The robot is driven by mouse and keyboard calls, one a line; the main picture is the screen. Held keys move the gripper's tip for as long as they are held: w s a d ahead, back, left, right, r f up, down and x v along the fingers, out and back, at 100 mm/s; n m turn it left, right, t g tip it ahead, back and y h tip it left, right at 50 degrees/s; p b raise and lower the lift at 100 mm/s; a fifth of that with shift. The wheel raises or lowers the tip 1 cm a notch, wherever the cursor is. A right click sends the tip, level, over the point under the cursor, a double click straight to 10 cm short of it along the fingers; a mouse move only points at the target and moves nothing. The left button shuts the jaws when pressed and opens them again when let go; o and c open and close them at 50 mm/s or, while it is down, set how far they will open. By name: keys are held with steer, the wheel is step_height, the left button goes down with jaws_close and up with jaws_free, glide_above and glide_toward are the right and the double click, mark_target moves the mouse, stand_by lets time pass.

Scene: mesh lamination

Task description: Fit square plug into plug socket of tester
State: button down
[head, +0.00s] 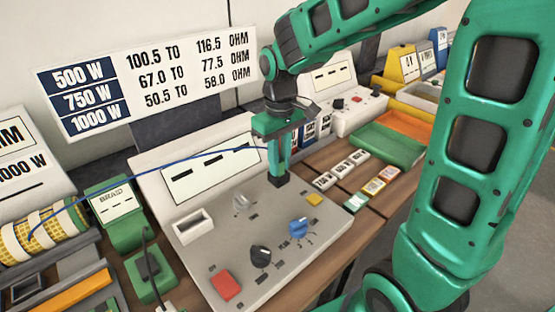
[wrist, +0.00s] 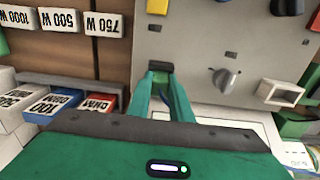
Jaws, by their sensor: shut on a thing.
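The tester (head: 270,250) is a grey sloped panel with knobs, buttons and a white-rimmed rectangular opening (head: 194,226) on its left. That opening is at the right in the wrist view (wrist: 280,92). My gripper (head: 279,178) points down at the panel's upper right part, its tips at or very near the surface. A blue cable (head: 190,158) runs from the left to the gripper. No open socket shows under the plug; I cannot tell whether it is seated.
The panel carries a grey knob (head: 242,203), black knob (head: 260,255), blue knob (head: 302,228), red button (head: 226,287) and yellow button (head: 314,199). Small labelled blocks (head: 350,165) and a green tray (head: 388,144) lie to the right. A green stand (head: 115,212) is left.

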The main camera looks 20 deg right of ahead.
steer(key=shift+f, duration=0.15)
steer(key=c, duration=1.5)
jaws_free()
step_height(320, 180, up, 11)
steer(key=shift+f, duration=0.2)
steer(key=s+d+f+m, duration=0.2)
steer(key=s+d+m, duration=0.1)
steer(key=s+d, duration=0.2)
steer(key=s+d+f+m, duration=0.3)
steer(key=s+d, duration=0.3)
steer(key=s, duration=0.4)
steer(key=s+d+f+m, duration=0.3)
steer(key=s+d, duration=0.3)
steer(key=s, duration=0.2)
steer(key=shift+d+f+m, duration=0.15)
steer(key=shift+m, duration=0.35)
